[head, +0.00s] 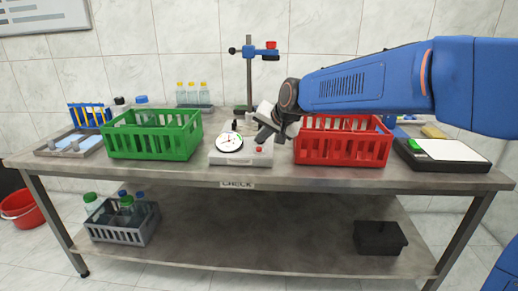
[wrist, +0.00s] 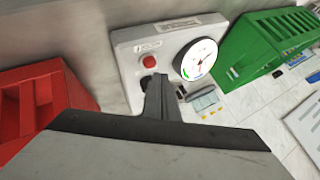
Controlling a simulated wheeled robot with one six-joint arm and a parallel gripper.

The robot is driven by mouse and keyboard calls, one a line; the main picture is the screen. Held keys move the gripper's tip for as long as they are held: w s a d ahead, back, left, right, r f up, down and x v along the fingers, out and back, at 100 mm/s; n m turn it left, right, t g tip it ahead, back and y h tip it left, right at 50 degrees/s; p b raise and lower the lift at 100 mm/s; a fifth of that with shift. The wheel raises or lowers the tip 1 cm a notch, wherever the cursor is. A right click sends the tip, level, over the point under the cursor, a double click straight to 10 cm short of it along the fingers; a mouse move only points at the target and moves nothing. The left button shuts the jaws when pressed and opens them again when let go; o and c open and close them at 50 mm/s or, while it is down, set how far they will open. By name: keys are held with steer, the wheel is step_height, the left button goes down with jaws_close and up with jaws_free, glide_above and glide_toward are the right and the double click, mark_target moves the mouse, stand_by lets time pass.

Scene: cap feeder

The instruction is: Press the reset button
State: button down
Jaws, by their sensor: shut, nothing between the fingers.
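The reset button is taken to be the round red button (head: 259,149) on the front right of a white device. It also shows in the wrist view (wrist: 149,62). The device (head: 240,158) carries a round white dial (head: 229,142) to the left of the button. My gripper (head: 262,137) is shut and empty, above the right part of the device. In the wrist view its closed fingers (wrist: 155,84) point at the device close to the red button and a dark knob. The red button shows uncovered; whether the fingertips touch the device I cannot tell.
A green crate (head: 153,143) stands left of the device and a red crate (head: 342,148) stands close on its right. A stand (head: 249,75) with a clamp rises behind. The table's front edge (head: 270,182) is clear.

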steer(key=shift+f, duration=0.2)
stand_by(0.6)
steer(key=shift+f, duration=0.25)
steer(key=shift+f, duration=0.45)
stand_by(0.8)
steer(key=shift+r, duration=0.15)
stand_by(0.3)
steer(key=shift+r, duration=0.75)
steer(key=shift+r, duration=2.5)
